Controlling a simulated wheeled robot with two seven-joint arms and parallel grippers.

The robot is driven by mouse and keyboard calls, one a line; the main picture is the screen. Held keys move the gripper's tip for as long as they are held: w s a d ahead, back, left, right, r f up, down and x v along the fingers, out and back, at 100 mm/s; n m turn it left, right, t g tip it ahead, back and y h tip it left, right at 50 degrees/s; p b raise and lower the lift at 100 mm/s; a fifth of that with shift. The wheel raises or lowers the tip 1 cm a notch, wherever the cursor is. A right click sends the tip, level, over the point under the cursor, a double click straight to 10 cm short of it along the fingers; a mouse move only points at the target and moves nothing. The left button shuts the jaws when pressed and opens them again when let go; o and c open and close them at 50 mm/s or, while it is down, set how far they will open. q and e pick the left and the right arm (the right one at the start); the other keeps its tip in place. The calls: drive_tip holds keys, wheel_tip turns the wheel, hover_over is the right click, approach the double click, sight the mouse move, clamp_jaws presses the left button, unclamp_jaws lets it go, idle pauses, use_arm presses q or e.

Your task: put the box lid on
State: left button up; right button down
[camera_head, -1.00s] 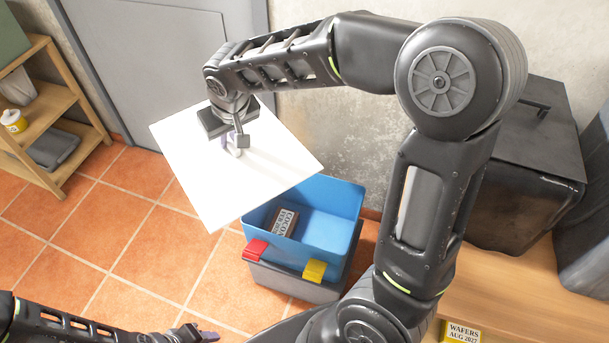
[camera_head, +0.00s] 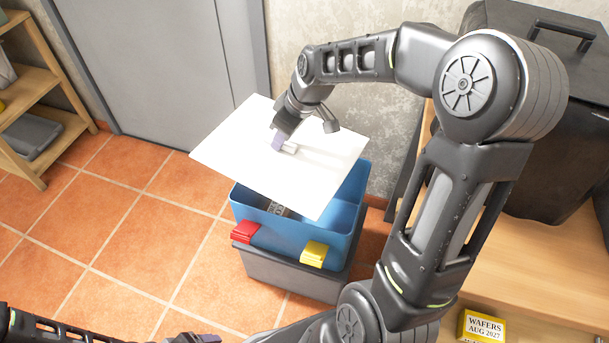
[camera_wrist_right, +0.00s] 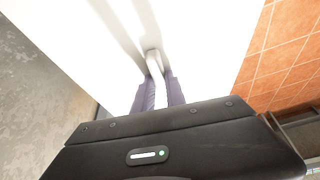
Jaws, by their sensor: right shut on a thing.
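A blue box (camera_head: 283,236) with a red clip (camera_head: 245,232) and a yellow clip (camera_head: 314,254) stands open on a grey box. Inside it a small printed pack (camera_head: 277,208) partly shows under the lid. The white flat lid (camera_head: 235,150) is above the box, tilted and turned against its rim, covering part of the opening. My right gripper (camera_head: 284,146) is shut on the lid's handle. In the right wrist view the fingers close on the white handle (camera_wrist_right: 153,64). My left gripper (camera_head: 207,339) is low at the bottom edge; its jaws are unclear.
A grey bin (camera_head: 325,283) supports the blue box on the tiled floor. A wooden bench (camera_head: 520,260) with a black container (camera_head: 545,130) stands at right. A yellow wafers pack (camera_head: 484,326) is below. Wooden shelves (camera_head: 45,95) stand left. Floor at left is clear.

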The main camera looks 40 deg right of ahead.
sight(305, 153)
drive_tip(key=d+f+b, duration=0.1)
drive_tip(key=f, duration=0.1)
drive_tip(key=s+d+f+n+b, duration=0.1)
drive_tip(key=d+f+b, duration=0.1)
drive_tip(key=f, duration=0.1)
drive_tip(key=d+f+n+b, duration=0.1)
drive_tip(key=f, duration=0.1)
drive_tip(key=shift+s+d+f+y, duration=0.2)
drive_tip(key=shift+d+y, duration=0.1)
drive_tip(key=shift+y, duration=0.1)
drive_tip(key=shift+s+d+f+b, duration=0.1)
drive_tip(key=shift+d+b, duration=0.15)
drive_tip(key=shift+b, duration=0.2)
use_arm(q)
wheel_tip(305, 153, down, 7)
drive_tip(key=shift+f, duration=0.15)
drive_tip(key=shift+w, duration=0.1)
drive_tip(key=shift+w+a+f+b, duration=0.15)
drive_tip(key=shift+f+b, duration=0.35)
drive_tip(key=shift+f, duration=0.05)
drive_tip(key=shift+w+a+f+b, duration=0.1)
drive_tip(key=shift+a+f+b, duration=0.05)
drive_tip(key=shift+f+b, duration=0.35)
drive_tip(key=shift+w+a+f+b, duration=0.15)
drive_tip(key=shift+f+b, duration=0.35)
drive_tip(key=shift+f, duration=0.05)
use_arm(e)
drive_tip(key=shift+f, duration=1.85)
